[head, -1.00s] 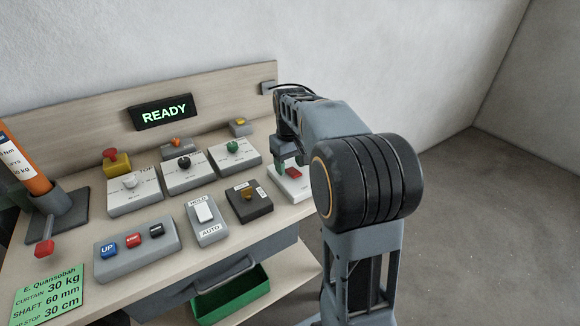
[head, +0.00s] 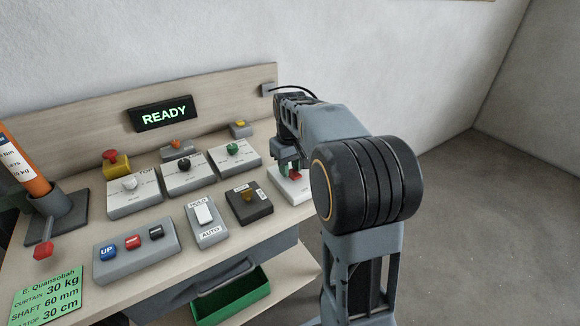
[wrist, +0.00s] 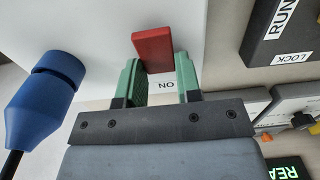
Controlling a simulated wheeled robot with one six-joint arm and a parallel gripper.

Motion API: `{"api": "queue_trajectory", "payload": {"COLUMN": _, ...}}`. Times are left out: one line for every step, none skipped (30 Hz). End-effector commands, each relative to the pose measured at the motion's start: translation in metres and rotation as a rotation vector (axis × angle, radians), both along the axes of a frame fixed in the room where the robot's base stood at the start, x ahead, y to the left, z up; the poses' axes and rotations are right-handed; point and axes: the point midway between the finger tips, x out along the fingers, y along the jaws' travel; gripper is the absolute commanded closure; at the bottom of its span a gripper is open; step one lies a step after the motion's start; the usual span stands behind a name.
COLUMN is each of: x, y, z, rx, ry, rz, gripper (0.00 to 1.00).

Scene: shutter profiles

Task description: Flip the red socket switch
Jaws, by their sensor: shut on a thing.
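The red socket switch (wrist: 153,48) stands out from a white socket plate (wrist: 105,30) in the wrist view, with an "ON" label upside down beside it. My gripper (wrist: 158,70) has its green fingers on both sides of the switch's lower part and is shut on it. In the head view the switch (head: 297,174) is a small red patch by my gripper (head: 289,167), on the white socket block (head: 291,187) at the bench's right end. My arm hides part of that block.
A blue plug (wrist: 45,97) with a black cable is close to the left of my gripper in the wrist view. A black key switch box (head: 249,203) and a green knob box (head: 234,155) stand left of the socket. The READY display (head: 164,113) is lit.

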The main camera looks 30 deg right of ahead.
Motion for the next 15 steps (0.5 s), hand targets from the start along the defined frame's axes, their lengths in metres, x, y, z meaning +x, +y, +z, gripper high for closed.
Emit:
{"api": "queue_trajectory", "payload": {"x": -0.0006, "y": -0.0002, "z": -0.0019, "rx": 0.002, "ry": -0.019, "rz": -0.001, "gripper": 0.92}}
{"api": "queue_trajectory", "payload": {"x": -0.0011, "y": -0.0003, "z": -0.0031, "rx": 0.005, "ry": -0.038, "rz": -0.002, "gripper": 0.92}}
{"api": "queue_trajectory", "payload": {"x": -0.0021, "y": -0.0005, "z": -0.0043, "rx": 0.009, "ry": -0.072, "rz": -0.003, "gripper": 0.92}}
{"api": "queue_trajectory", "payload": {"x": -0.0027, "y": -0.0008, "z": -0.0050, "rx": 0.011, "ry": -0.104, "rz": -0.002, "gripper": 0.92}}
{"api": "queue_trajectory", "payload": {"x": -0.0035, "y": -0.0007, "z": -0.0056, "rx": 0.016, "ry": -0.136, "rz": -0.002, "gripper": 0.92}}
{"api": "queue_trajectory", "payload": {"x": -0.0043, "y": -0.0008, "z": -0.0054, "rx": 0.019, "ry": -0.177, "rz": -0.003, "gripper": 0.92}}
{"api": "queue_trajectory", "payload": {"x": -0.0047, "y": -0.0009, "z": -0.0046, "rx": 0.023, "ry": -0.207, "rz": -0.002, "gripper": 0.92}}
{"api": "queue_trajectory", "payload": {"x": -0.0054, "y": -0.0011, "z": -0.0045, "rx": 0.026, "ry": -0.232, "rz": -0.002, "gripper": 0.92}}
{"api": "queue_trajectory", "payload": {"x": -0.0060, "y": -0.0013, "z": -0.0036, "rx": 0.029, "ry": -0.263, "rz": -0.003, "gripper": 0.92}}
{"api": "queue_trajectory", "payload": {"x": -0.0063, "y": -0.0011, "z": -0.0029, "rx": 0.033, "ry": -0.284, "rz": -0.002, "gripper": 0.92}}
{"api": "queue_trajectory", "payload": {"x": -0.0065, "y": -0.0012, "z": -0.0018, "rx": 0.034, "ry": -0.303, "rz": -0.001, "gripper": 0.92}}
{"api": "queue_trajectory", "payload": {"x": -0.0069, "y": -0.0011, "z": -0.0010, "rx": 0.036, "ry": -0.322, "rz": -0.001, "gripper": 0.92}}
{"api": "queue_trajectory", "payload": {"x": -0.0072, "y": -0.0009, "z": 0.0000, "rx": 0.038, "ry": -0.335, "rz": -0.002, "gripper": 0.92}}
{"api": "queue_trajectory", "payload": {"x": -0.0073, "y": -0.0009, "z": 0.0009, "rx": 0.040, "ry": -0.345, "rz": -0.001, "gripper": 0.92}}
{"api": "queue_trajectory", "payload": {"x": -0.0075, "y": -0.0011, "z": 0.0018, "rx": 0.040, "ry": -0.354, "rz": -0.001, "gripper": 0.92}}
